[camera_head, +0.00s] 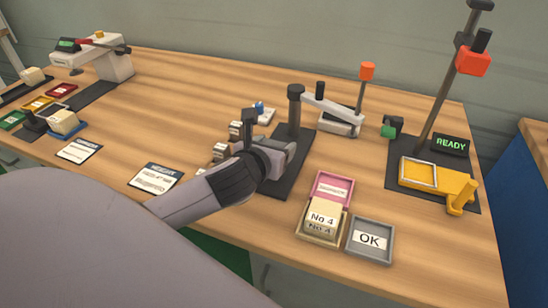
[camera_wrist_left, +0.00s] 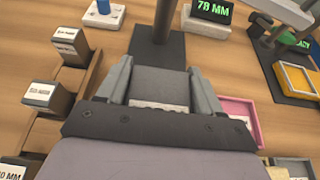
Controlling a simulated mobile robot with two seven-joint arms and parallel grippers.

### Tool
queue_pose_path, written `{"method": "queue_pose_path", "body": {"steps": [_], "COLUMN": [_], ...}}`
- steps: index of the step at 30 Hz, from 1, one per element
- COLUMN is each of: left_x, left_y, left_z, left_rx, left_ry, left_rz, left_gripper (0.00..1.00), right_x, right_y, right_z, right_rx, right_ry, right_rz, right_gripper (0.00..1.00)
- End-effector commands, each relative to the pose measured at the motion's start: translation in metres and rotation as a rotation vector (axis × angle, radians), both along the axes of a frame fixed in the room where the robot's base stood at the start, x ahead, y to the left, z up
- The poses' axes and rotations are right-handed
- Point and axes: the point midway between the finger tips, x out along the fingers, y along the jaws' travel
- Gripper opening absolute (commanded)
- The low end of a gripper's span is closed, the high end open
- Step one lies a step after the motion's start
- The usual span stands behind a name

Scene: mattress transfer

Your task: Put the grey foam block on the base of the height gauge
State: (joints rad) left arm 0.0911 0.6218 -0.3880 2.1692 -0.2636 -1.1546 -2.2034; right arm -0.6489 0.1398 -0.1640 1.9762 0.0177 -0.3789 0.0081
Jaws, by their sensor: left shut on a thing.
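My left gripper (camera_head: 274,146) is shut on the grey foam block; it also shows in the left wrist view (camera_wrist_left: 162,75). The grey foam block (camera_wrist_left: 160,86) sits between the two fingers, with a pale strip on its near side. The height gauge has a dark base (camera_head: 290,182), an upright post (camera_head: 294,108) and a side arm. In the left wrist view its dark base (camera_wrist_left: 170,48) and post lie just beyond the block. The block is over or close to the base; I cannot tell whether they touch. My right gripper is not in view.
Labelled blocks (camera_wrist_left: 70,42) stand in a wooden rack left of the gauge. A display (camera_wrist_left: 212,10) reads 78 MM. A yellow fixture (camera_head: 440,183) stands farther right.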

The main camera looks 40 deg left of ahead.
Motion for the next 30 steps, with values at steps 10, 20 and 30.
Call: {"method": "queue_pose_path", "body": {"steps": [10, 20, 30], "left_x": [0.000, 0.000, -0.001], "left_y": [0.000, 0.000, 0.000], "left_z": [-0.026, -0.029, -0.025], "left_rx": [-0.001, 0.000, -0.002], "left_ry": [-0.001, 0.000, -0.001], "left_rz": [0.000, -0.001, 0.000], "left_gripper": [0.36, 0.91, 0.91], "right_x": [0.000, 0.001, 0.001], "right_y": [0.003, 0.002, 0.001], "right_z": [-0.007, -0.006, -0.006], "right_rx": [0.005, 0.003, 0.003], "right_ry": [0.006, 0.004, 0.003], "right_rz": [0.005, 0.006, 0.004], "right_gripper": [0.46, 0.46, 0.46]}}
